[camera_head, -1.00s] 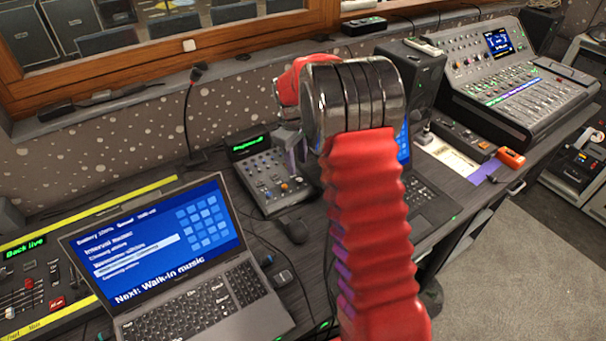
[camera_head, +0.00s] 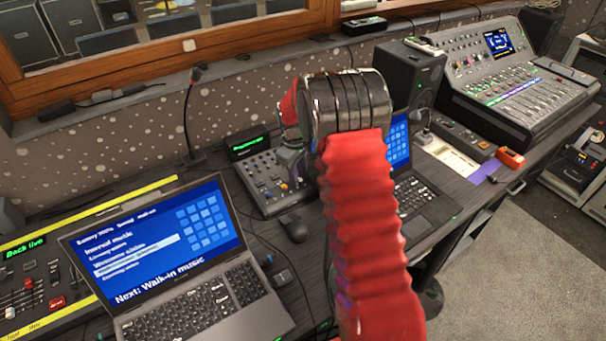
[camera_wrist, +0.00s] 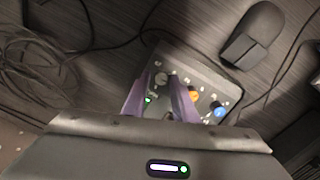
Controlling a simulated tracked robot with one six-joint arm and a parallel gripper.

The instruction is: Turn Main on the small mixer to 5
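The small mixer (camera_head: 258,178) stands on the desk between the left laptop and my arm, with rows of knobs and a green-lit display at its back. Its panel also shows in the wrist view (camera_wrist: 210,78), with pale knobs, an orange knob (camera_wrist: 193,95) and a blue knob (camera_wrist: 218,112). Labels are too small to read, so I cannot tell which knob is Main. My gripper (camera_wrist: 162,100) is over the mixer, its two purple fingers apart, with a pale knob visible in the gap. Contact is not clear. In the head view my arm partly hides the gripper.
A black mouse (camera_head: 294,228) lies in front of the mixer. An open laptop (camera_head: 160,245) stands left, and another laptop (camera_head: 415,190) stands right. A gooseneck microphone (camera_head: 190,120) rises behind. Cables cross the desk. A speaker (camera_head: 410,75) and large console (camera_head: 520,85) stand at right.

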